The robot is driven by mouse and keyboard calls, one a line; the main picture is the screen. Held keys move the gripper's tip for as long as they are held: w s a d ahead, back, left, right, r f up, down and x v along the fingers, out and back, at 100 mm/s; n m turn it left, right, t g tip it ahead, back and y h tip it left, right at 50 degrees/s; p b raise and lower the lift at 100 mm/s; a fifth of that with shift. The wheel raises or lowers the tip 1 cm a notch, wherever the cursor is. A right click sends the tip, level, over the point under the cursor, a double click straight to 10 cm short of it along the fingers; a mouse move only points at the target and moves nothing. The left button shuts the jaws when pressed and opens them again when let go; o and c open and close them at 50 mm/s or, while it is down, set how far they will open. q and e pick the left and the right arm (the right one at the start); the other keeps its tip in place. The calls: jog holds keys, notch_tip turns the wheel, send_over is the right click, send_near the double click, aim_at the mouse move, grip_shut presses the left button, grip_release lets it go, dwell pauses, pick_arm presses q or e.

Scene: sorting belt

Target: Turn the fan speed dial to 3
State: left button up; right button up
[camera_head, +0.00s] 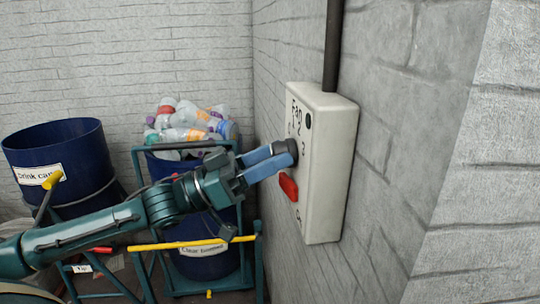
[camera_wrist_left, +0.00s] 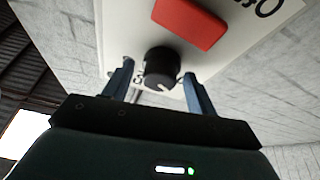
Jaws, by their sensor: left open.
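The fan box (camera_head: 325,170) is a white panel on the grey wall, marked "Fan" with numerals. Its black round dial (camera_head: 289,147) sits at the tips of my left gripper (camera_head: 281,157). In the left wrist view the dial (camera_wrist_left: 160,62) lies between the two blue fingers of my left gripper (camera_wrist_left: 159,78), one on each side. The fingers are open and I cannot tell whether they touch it. A white pointer mark shows on the dial's lower edge, and a "3" is partly visible beside it. My right gripper is out of view.
A red switch (camera_head: 288,187) juts from the box below the dial; it also shows in the left wrist view (camera_wrist_left: 188,20). A dark conduit (camera_head: 333,45) runs up from the box. Blue bins (camera_head: 65,165) stand behind my left arm, one full of bottles (camera_head: 190,122).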

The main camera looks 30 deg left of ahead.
pick_arm(q)
jog(key=c, duration=0.8)
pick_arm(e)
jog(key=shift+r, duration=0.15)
pick_arm(q)
jog(key=shift+m, duration=0.4)
jog(key=shift+w+a+r+m+g+y+p, duration=0.1)
jog(key=shift+m+g+y+p, duration=0.2)
jog(key=shift+m+g, duration=2.75)
jog(key=shift+d+r+m+g+y+p, duration=0.1)
jog(key=shift+m+y, duration=0.25)
jog(key=shift+m, duration=5.65)
jog(key=shift+w+a+r+m+g+y+p, duration=0.1)
jog(key=shift+m+g+y+p, duration=0.2)
jog(key=shift+m+g, duration=2.75)
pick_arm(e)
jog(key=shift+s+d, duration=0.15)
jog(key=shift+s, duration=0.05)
pick_arm(q)
jog(key=m+t, duration=0.3)
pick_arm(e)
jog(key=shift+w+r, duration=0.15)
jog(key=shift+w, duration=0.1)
